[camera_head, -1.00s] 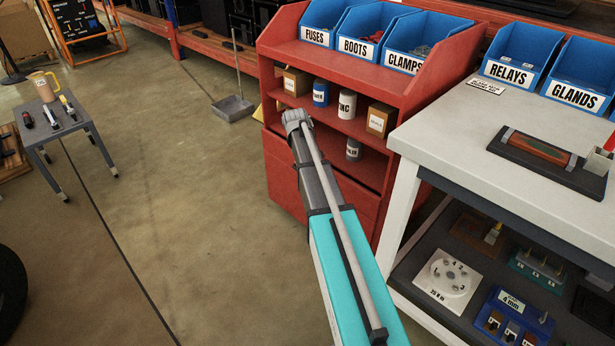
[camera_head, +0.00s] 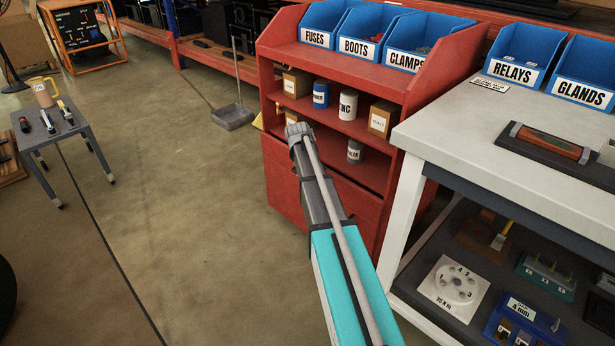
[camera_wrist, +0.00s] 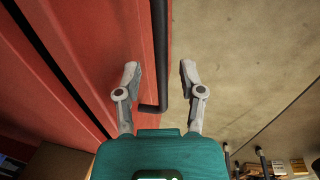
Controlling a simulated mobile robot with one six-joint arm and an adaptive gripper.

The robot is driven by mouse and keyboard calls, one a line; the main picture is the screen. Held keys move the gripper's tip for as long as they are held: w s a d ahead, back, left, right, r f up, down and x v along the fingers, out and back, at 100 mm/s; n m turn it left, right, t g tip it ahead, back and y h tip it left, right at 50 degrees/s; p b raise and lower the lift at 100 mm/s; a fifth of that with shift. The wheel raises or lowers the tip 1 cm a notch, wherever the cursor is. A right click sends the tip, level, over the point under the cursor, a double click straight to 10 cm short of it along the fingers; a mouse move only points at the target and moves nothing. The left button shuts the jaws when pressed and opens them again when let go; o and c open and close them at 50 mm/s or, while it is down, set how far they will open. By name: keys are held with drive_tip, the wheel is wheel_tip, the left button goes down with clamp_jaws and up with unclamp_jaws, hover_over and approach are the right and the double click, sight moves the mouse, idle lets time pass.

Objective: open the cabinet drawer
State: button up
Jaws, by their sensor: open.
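The red cabinet (camera_head: 283,180) stands in the middle of the head view, with open shelves above red drawer fronts. In the wrist view its red front (camera_wrist: 105,60) fills the left side. A dark bar handle (camera_wrist: 159,50) runs along that front and bends at its near end. My gripper (camera_wrist: 160,75) is open, with one finger on each side of the handle's line. I cannot tell whether the fingers touch the handle. In the head view my arm hides part of the drawer fronts, and the fingers are hidden behind the wrist.
A white workbench (camera_head: 500,140) stands close on the right of the cabinet. A small grey table (camera_head: 50,132) with a mug is at the far left. A dustpan (camera_head: 233,115) lies on the floor left of the cabinet. The floor (camera_head: 180,210) between is clear.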

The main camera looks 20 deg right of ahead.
clamp_jaws()
drive_tip(key=shift+d, duration=0.1)
idle(0.4)
